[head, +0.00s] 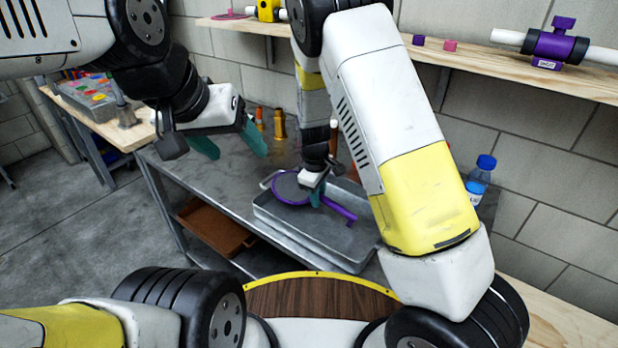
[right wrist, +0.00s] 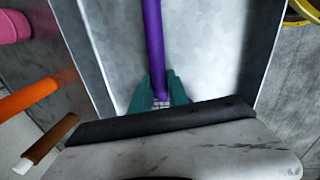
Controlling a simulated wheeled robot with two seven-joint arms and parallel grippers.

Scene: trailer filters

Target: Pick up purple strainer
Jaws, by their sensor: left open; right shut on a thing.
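The purple strainer (head: 291,187) has a round grey mesh and a purple handle that reaches toward the lower right. It is at the metal tray (head: 283,236) on the grey bench; I cannot tell whether it touches the tray. My right gripper (head: 317,196) has teal fingers shut on the strainer's purple handle. The right wrist view shows the handle (right wrist: 153,45) between the fingertips (right wrist: 158,92); the mesh is out of that view. My left gripper (head: 233,147) is open and empty in the air, left of the strainer.
Orange bottles (head: 279,124) stand at the bench's back. A blue-capped bottle (head: 481,178) is right of my right arm. A brown tray (head: 215,228) lies on the lower shelf. The wall shelf (head: 560,78) holds a purple valve-like filter (head: 553,45) and small blocks.

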